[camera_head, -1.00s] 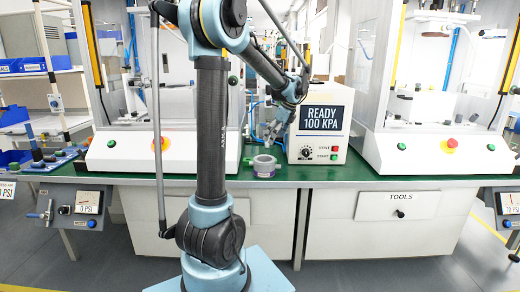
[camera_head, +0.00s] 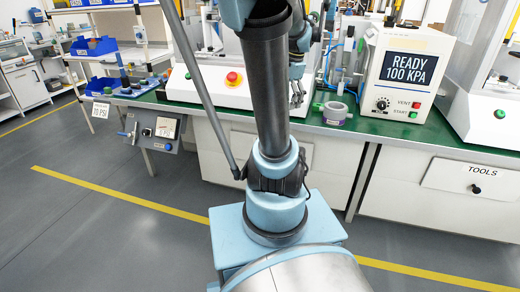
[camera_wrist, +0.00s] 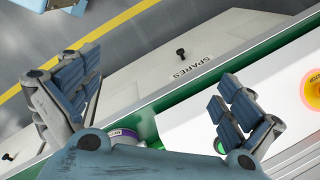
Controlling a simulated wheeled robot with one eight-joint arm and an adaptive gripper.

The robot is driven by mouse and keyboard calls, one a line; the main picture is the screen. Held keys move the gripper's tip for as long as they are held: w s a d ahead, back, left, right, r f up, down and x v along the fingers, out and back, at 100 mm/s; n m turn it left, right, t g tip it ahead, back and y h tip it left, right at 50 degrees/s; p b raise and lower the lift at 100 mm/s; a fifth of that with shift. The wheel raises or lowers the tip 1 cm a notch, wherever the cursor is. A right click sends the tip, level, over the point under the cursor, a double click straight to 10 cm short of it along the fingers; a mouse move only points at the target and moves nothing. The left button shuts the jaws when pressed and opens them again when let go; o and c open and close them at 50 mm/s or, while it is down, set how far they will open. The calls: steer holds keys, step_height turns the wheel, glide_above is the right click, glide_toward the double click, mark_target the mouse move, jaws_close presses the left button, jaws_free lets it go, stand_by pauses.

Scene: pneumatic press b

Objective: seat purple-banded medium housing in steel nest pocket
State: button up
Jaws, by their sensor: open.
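The purple-banded housing (camera_head: 336,113), a pale grey ring with a purple band, is on the green bench top, left of the READY 100 KPA box. A small green part touches or sits close to its left side. In the wrist view the housing (camera_wrist: 122,134) is partly hidden behind my gripper's body. My gripper (camera_head: 297,95) is left of the housing in the head view, apart from it. In the wrist view my gripper (camera_wrist: 160,92) has its fingers wide apart with nothing between them. I cannot make out the steel nest pocket.
The READY 100 KPA box (camera_head: 402,72) stands right of the housing. A white press base with a red button (camera_head: 234,79) is behind my arm. A SPARES drawer front (camera_wrist: 190,65) and a TOOLS drawer (camera_head: 470,178) are below the bench top.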

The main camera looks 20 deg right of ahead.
steer(key=s+a+f+n+h, duration=0.1)
steer(key=s+a+f+n, duration=1)
steer(key=s+n, duration=0.3)
steer(key=shift+a+f, duration=0.4)
steer(key=shift+a, duration=0.3)
